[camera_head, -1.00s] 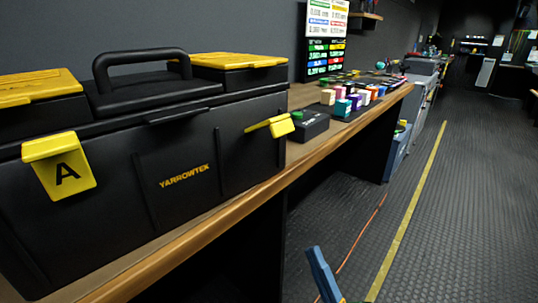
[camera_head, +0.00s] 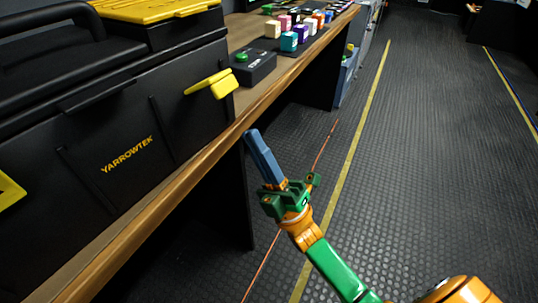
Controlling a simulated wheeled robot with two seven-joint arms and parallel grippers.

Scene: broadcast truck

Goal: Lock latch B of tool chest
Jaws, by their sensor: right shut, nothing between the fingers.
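The black tool chest (camera_head: 118,130) with the word YARROWTEK stands on the wooden bench at the left. Its right yellow latch (camera_head: 212,84), which carries no readable letter from here, is swung up and sticks out from the front face. The other yellow latch (camera_head: 8,191) is cut off at the left edge, and its letter is out of view. My right gripper (camera_head: 253,136) has blue-grey fingers together and empty. It is in front of the bench edge, below and right of the right latch, and apart from it. My left gripper is not in view.
The wooden bench edge (camera_head: 150,218) runs diagonally between my right gripper and the chest. A black box with a green button (camera_head: 252,66) sits just right of the latch. Several coloured blocks (camera_head: 289,41) stand behind it. The aisle floor (camera_head: 420,170) is clear.

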